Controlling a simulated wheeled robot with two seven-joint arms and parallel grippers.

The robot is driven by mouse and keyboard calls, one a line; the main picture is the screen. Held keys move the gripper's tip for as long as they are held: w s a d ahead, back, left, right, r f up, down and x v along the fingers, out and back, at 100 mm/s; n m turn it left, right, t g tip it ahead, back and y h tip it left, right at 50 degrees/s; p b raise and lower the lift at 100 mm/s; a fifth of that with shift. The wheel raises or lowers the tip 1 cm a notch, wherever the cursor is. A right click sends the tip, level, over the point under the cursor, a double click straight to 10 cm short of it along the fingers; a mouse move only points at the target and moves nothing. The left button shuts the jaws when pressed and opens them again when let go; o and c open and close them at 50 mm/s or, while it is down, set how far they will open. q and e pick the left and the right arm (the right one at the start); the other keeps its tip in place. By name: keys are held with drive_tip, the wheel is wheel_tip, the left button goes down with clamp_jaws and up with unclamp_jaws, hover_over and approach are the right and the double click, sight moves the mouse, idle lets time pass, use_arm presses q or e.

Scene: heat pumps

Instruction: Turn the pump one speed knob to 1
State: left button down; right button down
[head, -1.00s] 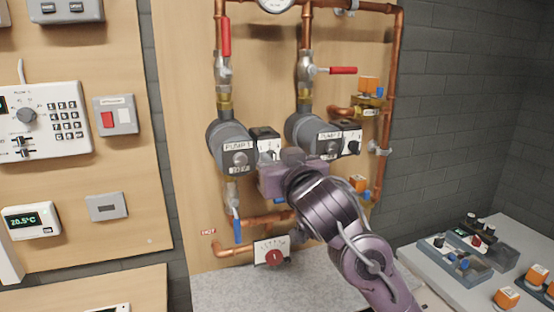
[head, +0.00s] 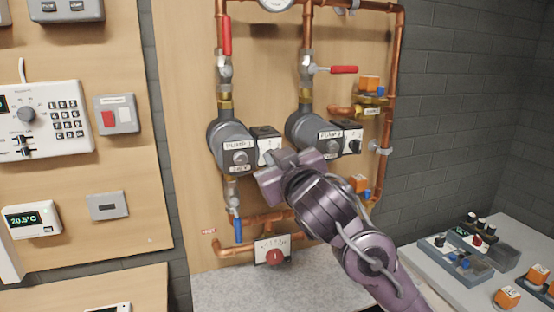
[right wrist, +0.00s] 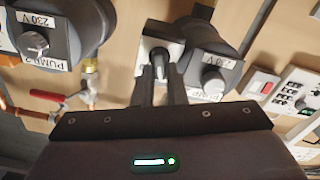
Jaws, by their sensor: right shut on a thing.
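Pump 1 (head: 229,143) is a grey pump on the left copper pipe, with a labelled front. On its right side sits a black and white switch box (head: 265,135) with the speed knob. In the right wrist view, the dark speed knob with a light pointer mark (right wrist: 160,57) stands on its white plate, between my fingertips. My right gripper (right wrist: 161,78) is shut on the knob. In the head view my wrist hides the lower part of the box and the knob. The scale numbers are not readable. My left gripper is not in view.
Pump 2 (head: 309,131) with its own switch box (head: 347,138) is close to the right of my wrist. A red-handled valve (head: 342,70) is above it. A side table (head: 470,285) with small devices stands at right.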

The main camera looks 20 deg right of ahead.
drive_tip(key=n, duration=0.5)
drive_tip(key=shift+a+f, duration=0.15)
idle(0.6)
drive_tip(key=c, duration=1.5)
unclamp_jaws()
drive_tip(key=shift+o, duration=0.2)
drive_tip(key=s, duration=0.8)
